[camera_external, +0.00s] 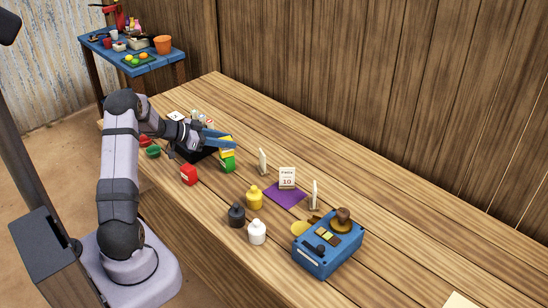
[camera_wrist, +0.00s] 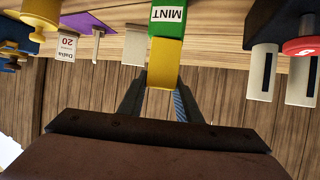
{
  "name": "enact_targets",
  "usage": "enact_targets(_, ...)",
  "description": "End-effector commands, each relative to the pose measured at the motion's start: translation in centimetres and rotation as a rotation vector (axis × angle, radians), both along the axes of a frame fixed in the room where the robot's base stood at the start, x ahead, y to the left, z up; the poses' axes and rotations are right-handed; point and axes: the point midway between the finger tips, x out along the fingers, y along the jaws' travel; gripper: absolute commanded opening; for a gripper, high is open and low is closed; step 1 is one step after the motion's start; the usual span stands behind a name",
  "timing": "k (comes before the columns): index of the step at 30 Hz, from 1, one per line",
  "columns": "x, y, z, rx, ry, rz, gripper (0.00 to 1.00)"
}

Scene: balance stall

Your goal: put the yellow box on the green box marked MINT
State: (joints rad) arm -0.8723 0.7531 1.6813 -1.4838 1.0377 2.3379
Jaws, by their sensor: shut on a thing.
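The yellow box (camera_external: 226,150) is between the fingers of my gripper (camera_external: 222,141), which is shut on it. It also shows in the wrist view (camera_wrist: 164,66). The green box (camera_external: 228,165) is directly below the yellow box in the external view. In the wrist view the green box (camera_wrist: 167,18) bears a white label reading MINT. The two boxes adjoin in both views, roughly in line. I cannot tell whether they touch or a thin gap is left. My gripper also shows in the wrist view (camera_wrist: 157,100).
A red box (camera_external: 188,175) stands nearby, left of the green box. A purple mat (camera_external: 284,196) with white cards lies to the right. Yellow (camera_external: 254,198), black (camera_external: 236,215) and white (camera_external: 257,232) weights stand in front, near a blue device (camera_external: 328,252). The back right of the table is clear.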

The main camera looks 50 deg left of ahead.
Motion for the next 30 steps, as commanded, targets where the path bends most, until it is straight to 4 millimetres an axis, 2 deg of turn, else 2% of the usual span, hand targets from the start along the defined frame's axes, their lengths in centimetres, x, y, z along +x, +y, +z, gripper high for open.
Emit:
enact_targets(11, 0.03, 0.01, -0.34, 0.0, -0.001, 0.0, 0.08)
enact_targets(12, 0.02, 0.0, -0.25, 0.0, -0.001, 0.0, 0.38)
enact_targets(14, 0.01, 0.0, -0.23, 0.0, -0.001, 0.0, 0.5)
enact_targets(30, -0.32, 0.22, 0.2, 0.0, -0.001, 0.002, 0.5)
